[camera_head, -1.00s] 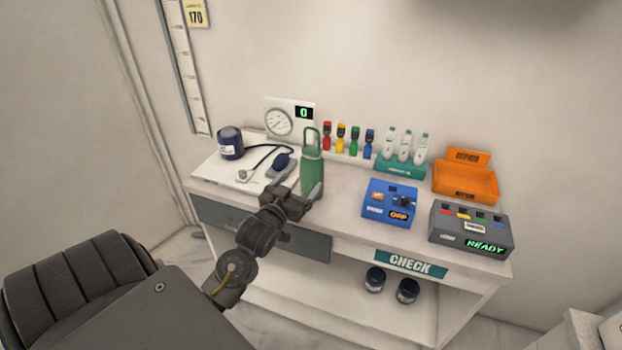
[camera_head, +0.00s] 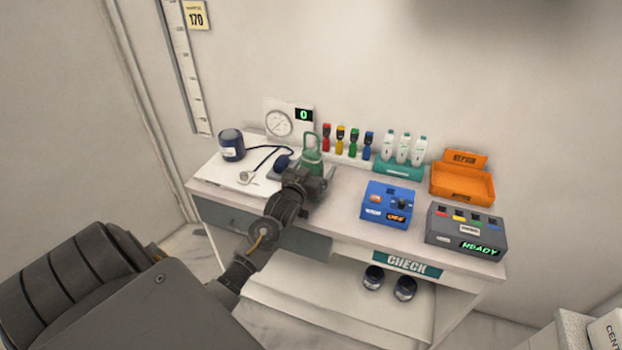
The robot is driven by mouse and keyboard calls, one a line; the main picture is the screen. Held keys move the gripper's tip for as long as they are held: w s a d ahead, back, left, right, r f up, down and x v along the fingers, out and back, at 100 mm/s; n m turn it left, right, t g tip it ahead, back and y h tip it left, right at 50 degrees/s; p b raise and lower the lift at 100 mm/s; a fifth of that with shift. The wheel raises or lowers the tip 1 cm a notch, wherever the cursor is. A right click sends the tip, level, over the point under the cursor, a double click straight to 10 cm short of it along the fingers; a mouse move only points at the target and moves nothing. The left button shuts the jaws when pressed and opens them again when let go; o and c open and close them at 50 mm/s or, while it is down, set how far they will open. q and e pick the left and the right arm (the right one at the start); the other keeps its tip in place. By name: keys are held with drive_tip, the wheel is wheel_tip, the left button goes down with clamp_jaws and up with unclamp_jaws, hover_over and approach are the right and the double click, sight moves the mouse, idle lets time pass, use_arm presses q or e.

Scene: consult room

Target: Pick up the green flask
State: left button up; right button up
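The green flask (camera_head: 312,156) stands upright on the white desk, its loop handle on top. Only its upper part shows; the lower body is hidden behind my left gripper (camera_head: 309,180). That gripper is right in front of the flask, its arm coming in from the lower left. Its fingers are not clear, so I cannot tell whether they are open or shut, or whether they touch the flask. My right gripper is out of view.
Left of the flask are a dark blue jar (camera_head: 231,145) and a cuff with tubing on a white sheet (camera_head: 238,176). A gauge panel (camera_head: 279,122) and coloured vials stand behind. A blue box (camera_head: 388,204), grey device (camera_head: 466,230) and orange tray (camera_head: 462,181) are to the right.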

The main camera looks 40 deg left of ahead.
sight(314, 159)
use_arm(q)
drive_tip(key=c, duration=1.1)
drive_tip(key=shift+c, duration=0.6)
drive_tip(key=shift+r, duration=0.15)
drive_tip(key=shift+r+b, duration=0.25)
drive_tip(key=shift+b, duration=0.05)
wheel_tip(314, 159, up, 2)
drive_tip(key=shift+r+b, duration=0.2)
drive_tip(key=shift+b, duration=0.45)
drive_tip(key=s+a+r, duration=0.6)
drive_tip(key=s+r, duration=0.4)
drive_tip(key=s, duration=0.2)
drive_tip(key=shift+s+a+b, duration=0.2)
drive_tip(key=shift+a+b, duration=0.2)
drive_tip(key=shift+b, duration=0.05)
